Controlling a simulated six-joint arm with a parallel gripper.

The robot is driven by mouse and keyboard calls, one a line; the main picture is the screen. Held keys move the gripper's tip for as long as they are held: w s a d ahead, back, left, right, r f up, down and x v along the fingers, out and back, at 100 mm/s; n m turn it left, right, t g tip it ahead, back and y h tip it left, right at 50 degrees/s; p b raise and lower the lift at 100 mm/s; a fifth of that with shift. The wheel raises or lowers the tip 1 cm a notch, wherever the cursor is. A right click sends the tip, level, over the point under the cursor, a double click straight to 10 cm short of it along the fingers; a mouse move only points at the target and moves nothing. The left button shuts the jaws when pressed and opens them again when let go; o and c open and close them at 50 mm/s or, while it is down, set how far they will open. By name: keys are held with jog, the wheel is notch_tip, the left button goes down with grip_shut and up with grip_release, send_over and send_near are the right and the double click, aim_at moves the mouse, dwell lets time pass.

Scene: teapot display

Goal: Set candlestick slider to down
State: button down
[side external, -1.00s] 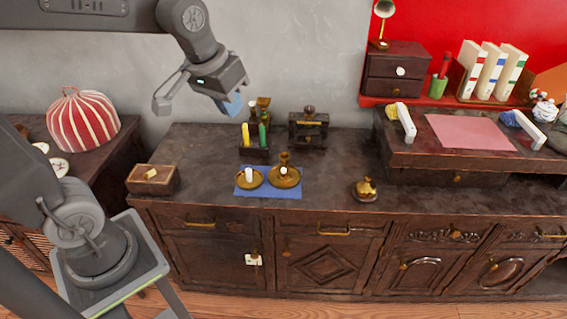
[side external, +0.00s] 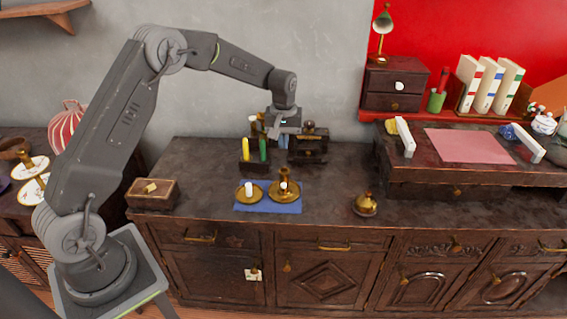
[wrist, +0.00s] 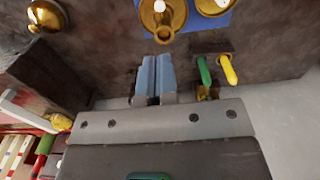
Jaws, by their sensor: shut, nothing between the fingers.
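A tall brass candlestick (side external: 283,190) with a round base stands on a blue mat (side external: 290,208) on the sideboard. A lower brass candle dish (side external: 244,199) with a short white candle (side external: 249,187) stands at its left. In the wrist view the tall candlestick (wrist: 161,20) is at the top, just beyond my fingertips, and the dish (wrist: 212,7) is cut off by the top edge. I cannot make out the slider's position. My gripper (side external: 283,141) points down behind the candlestick, over the back of the sideboard. In the wrist view its blue fingers (wrist: 156,62) are together and empty.
A dark holder with a yellow candle (side external: 245,149) and a green candle (side external: 263,149) stands left of my gripper. A dark wooden object (side external: 308,145) stands close at its right. A brass bell-like piece (side external: 365,204) sits farther right. The sideboard's front is mostly clear.

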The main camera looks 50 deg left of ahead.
aim_at(283, 183)
notch_tip(283, 183, down, 13)
jog(key=shift+f, duration=0.2)
dwell(0.5)
jog(key=shift+s+f, duration=0.15)
jog(key=shift+f, duration=2.1)
